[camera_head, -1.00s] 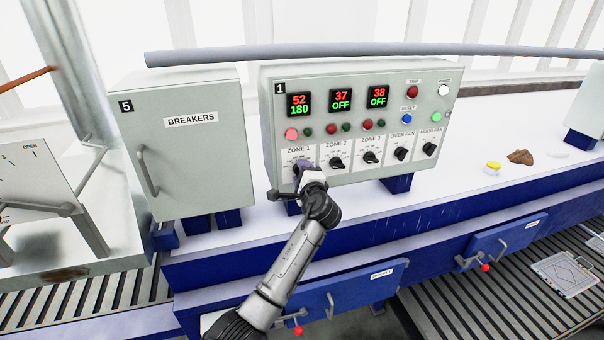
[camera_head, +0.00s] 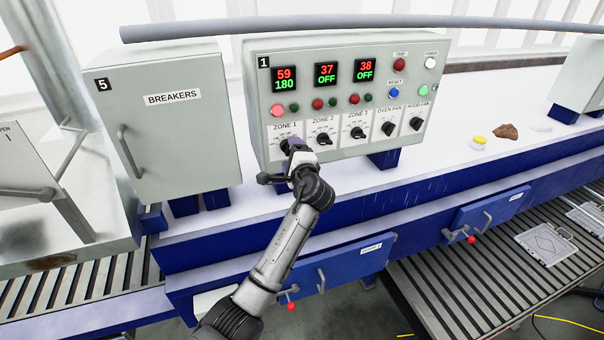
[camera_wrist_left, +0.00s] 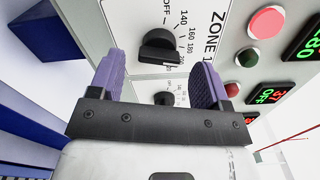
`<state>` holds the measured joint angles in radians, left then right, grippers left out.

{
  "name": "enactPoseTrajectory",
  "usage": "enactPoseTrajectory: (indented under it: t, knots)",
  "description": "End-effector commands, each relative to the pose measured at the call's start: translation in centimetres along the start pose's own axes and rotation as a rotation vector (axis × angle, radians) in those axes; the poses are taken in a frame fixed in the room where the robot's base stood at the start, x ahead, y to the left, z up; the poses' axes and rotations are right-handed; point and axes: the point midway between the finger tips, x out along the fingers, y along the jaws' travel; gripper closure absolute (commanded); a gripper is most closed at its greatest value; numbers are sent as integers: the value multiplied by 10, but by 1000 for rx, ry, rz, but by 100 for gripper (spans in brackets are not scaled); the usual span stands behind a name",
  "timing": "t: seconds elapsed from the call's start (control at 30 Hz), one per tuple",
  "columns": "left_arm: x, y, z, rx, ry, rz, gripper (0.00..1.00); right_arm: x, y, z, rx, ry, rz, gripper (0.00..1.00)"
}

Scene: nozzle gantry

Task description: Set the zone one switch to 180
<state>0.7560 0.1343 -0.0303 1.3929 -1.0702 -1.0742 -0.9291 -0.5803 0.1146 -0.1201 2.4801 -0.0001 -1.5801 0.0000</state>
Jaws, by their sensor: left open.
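The zone one switch (camera_head: 286,146) is a black rotary knob under the ZONE 1 label on the grey control panel (camera_head: 436,104). The zone one display (camera_head: 285,79) reads 59 in red and 180 in green. In the left wrist view the knob (camera_wrist_left: 160,46) shows beside printed marks of OFF, 140, 160 and 180. My left gripper (camera_head: 292,157) is at the panel, just below and in front of the knob. Its purple fingers are apart in the left wrist view (camera_wrist_left: 158,85), with the knob beyond their tips and nothing held. My right gripper is not in view.
The zone two switch (camera_head: 324,139) and zone three switch (camera_head: 357,134) sit close to the right. The lit red lamp (camera_head: 278,110) is above zone one. A breakers cabinet (camera_head: 190,135) with a handle stands to the left. A grey pipe (camera_head: 330,28) runs above.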

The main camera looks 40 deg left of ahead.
Motion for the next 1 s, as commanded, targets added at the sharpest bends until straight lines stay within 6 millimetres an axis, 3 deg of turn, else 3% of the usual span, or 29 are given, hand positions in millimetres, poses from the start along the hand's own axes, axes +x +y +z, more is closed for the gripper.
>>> enactPoseTrajectory:
  t: [0.2, 0.5, 0.7, 1.0]
  knots:
    - [-46, 5, -2, -3, 4, -1, 29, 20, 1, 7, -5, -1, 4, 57]
    - [-94, 3, -1, -2, 3, 0, 29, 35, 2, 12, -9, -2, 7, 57]
    - [-109, 2, -1, 0, 1, 0, 29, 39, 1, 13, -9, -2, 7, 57]
    - [-113, 1, 0, 1, 1, 0, 29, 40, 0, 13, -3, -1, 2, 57]
